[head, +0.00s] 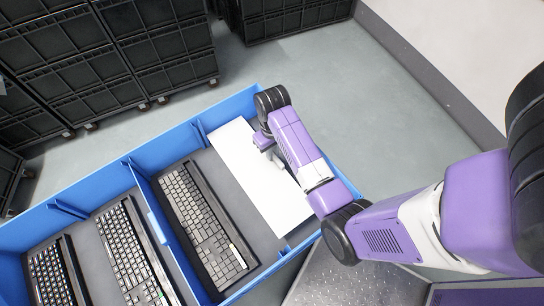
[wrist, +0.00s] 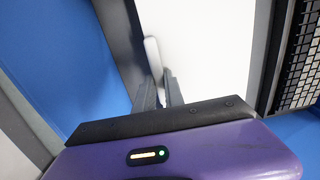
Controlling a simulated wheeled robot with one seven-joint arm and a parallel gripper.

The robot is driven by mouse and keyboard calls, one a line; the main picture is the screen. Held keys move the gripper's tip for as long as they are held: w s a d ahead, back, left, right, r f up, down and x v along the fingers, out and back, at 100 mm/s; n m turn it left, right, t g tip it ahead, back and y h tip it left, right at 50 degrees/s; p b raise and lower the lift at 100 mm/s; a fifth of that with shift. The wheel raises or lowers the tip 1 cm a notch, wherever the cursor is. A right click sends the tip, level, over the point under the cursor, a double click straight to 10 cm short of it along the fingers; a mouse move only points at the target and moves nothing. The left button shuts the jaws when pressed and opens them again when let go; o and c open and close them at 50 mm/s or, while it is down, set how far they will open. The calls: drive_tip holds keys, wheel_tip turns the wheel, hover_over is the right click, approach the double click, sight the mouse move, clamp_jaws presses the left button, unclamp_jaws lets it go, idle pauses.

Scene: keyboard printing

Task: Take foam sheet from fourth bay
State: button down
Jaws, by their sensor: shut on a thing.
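The white foam sheet (head: 240,158) lies in the rightmost bay of the blue bin (head: 100,178). It fills much of that bay and looks flat on the grey floor of the bin. My gripper (head: 274,155) is over the right long side of the sheet and hides part of it. My gripper (wrist: 160,88) is shut on this edge. The fingertips are partly hidden by the gripper body.
The bin's blue walls stand close to my gripper. Black crates (head: 110,45) stand behind on the floor.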

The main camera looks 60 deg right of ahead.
wheel_tip(320, 180, up, 14)
drive_tip(key=p, duration=0.3)
drive_tip(key=shift+p, duration=0.3)
drive_tip(key=shift+f, duration=0.1)
drive_tip(key=c, duration=2)
unclamp_jaws()
clamp_jaws()
